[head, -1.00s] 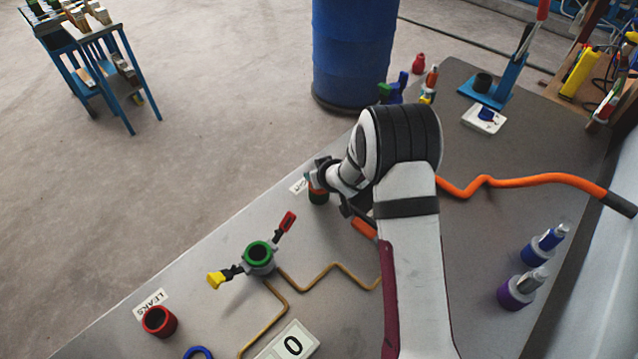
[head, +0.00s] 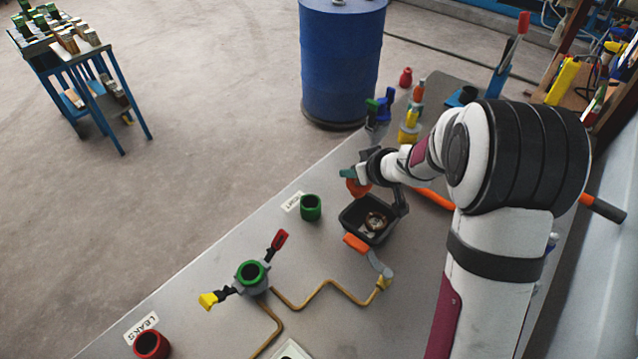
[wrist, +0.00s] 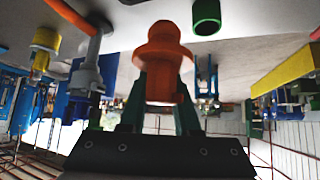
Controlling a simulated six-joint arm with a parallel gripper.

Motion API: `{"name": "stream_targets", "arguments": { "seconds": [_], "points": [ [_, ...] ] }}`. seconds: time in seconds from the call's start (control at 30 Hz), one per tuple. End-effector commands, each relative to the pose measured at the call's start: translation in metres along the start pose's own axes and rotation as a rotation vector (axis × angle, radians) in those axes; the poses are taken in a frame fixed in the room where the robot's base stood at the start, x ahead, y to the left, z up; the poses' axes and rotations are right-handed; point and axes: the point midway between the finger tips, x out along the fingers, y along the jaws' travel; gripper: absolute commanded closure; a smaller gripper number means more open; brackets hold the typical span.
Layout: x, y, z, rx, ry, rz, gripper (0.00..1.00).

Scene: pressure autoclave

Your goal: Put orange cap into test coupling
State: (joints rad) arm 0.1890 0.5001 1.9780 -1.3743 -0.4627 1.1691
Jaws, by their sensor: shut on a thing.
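My gripper (head: 352,180) is shut on the orange cap (wrist: 163,58), which stands between the greenish fingers in the wrist view. In the head view the cap (head: 358,188) shows as a small orange shape beside the black tray's far left edge. The test coupling appears to be the grey fitting with a green ring (head: 252,274), with a red-tipped lever and a yellow-tipped lever at its sides. It sits on the bench, left of and nearer than my gripper, well apart from the cap.
A green cup (head: 311,208) stands between the gripper and the coupling. A black tray (head: 345,222) holds a metal part. An orange-handled valve (head: 357,243) joins a bent brass pipe (head: 320,290). A red cup (head: 151,345) stands by a LEAKS label. Coloured fittings (head: 410,125) stand at the back.

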Motion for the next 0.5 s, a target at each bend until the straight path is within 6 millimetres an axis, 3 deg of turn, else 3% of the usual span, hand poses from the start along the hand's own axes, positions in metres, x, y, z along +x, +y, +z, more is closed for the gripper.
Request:
{"name": "stream_targets", "arguments": {
  "seconds": [0.13,0.23,0.37,0.5],
  "points": [
    [-0.006,0.002,-0.001,-0.007,0.002,-0.005,1.00],
    [-0.012,-0.013,-0.005,-0.048,0.011,-0.046,1.00],
    [-0.032,-0.056,-0.014,-0.174,0.032,-0.166,1.00],
    [-0.065,-0.115,-0.012,-0.342,0.039,-0.336,1.00]
  ]
}}
